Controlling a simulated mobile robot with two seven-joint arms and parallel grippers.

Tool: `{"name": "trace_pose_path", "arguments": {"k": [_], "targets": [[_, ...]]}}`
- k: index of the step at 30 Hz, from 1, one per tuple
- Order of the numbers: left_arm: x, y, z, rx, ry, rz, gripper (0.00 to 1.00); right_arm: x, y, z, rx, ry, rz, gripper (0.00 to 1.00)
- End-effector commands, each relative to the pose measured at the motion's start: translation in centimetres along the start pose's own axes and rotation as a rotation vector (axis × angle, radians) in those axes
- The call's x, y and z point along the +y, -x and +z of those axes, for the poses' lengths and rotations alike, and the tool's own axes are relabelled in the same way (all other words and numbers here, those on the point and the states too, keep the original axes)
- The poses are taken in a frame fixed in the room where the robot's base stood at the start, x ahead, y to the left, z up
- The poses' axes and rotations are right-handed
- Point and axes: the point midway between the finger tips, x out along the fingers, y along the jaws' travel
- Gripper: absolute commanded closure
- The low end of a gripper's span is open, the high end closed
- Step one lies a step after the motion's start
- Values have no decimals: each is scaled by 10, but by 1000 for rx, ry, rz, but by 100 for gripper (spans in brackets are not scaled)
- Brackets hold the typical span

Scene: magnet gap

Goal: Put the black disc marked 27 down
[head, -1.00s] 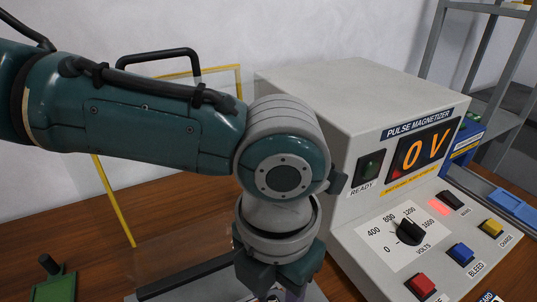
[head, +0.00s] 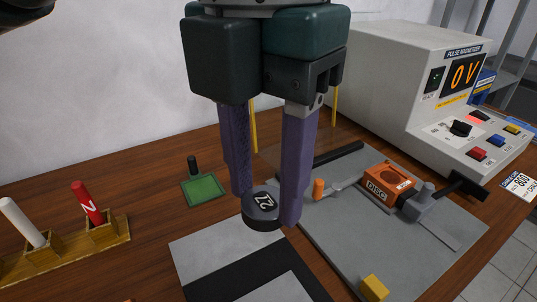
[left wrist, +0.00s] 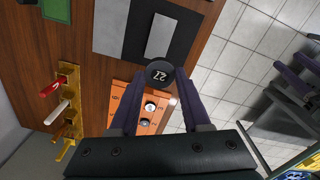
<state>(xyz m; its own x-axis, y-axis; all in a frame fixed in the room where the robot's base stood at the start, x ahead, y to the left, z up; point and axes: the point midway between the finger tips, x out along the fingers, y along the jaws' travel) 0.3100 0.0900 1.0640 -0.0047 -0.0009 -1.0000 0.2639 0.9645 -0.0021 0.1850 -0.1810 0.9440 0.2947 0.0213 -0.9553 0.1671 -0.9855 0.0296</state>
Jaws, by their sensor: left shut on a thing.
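The black disc marked 27 (head: 262,208) is pinched between the purple fingers of my left gripper (head: 266,205). Its numbered face is turned up, and it is held in the air near the edge of a mat with pale grey panels and a black band (head: 212,262). The left wrist view also shows the disc (left wrist: 158,73) between the fingertips, with the mat (left wrist: 118,30) beyond it. My right gripper (left wrist: 299,73) shows only at the right edge of the left wrist view, its purple fingers apart and nothing seen between them.
A grey plate (head: 440,238) carries an orange block labelled DISC (head: 389,184) and a clamp. A yellow block (head: 374,288) is at its front. The pulse magnetizer (head: 405,80) stands behind, reading 0 V. A green pad (head: 204,188) and a wooden rack (head: 105,235) are left.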

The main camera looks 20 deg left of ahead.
Motion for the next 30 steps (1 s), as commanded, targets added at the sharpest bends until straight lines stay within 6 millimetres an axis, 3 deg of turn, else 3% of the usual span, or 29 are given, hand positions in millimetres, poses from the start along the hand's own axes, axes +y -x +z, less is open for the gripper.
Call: {"name": "trace_pose_path", "arguments": {"k": [5, 15, 30], "targets": [[1, -28, -2, 4, 2, 3, 100, 1, -5, -1, 8, -1, 2, 56], [1, -126, -2, 4, 1, 1, 100, 1, -21, 2, 12, -2, 4, 56], [1, -194, -1, 0, -1, 2, 100, 0, -34, 7, 11, -2, 3, 56]]}}
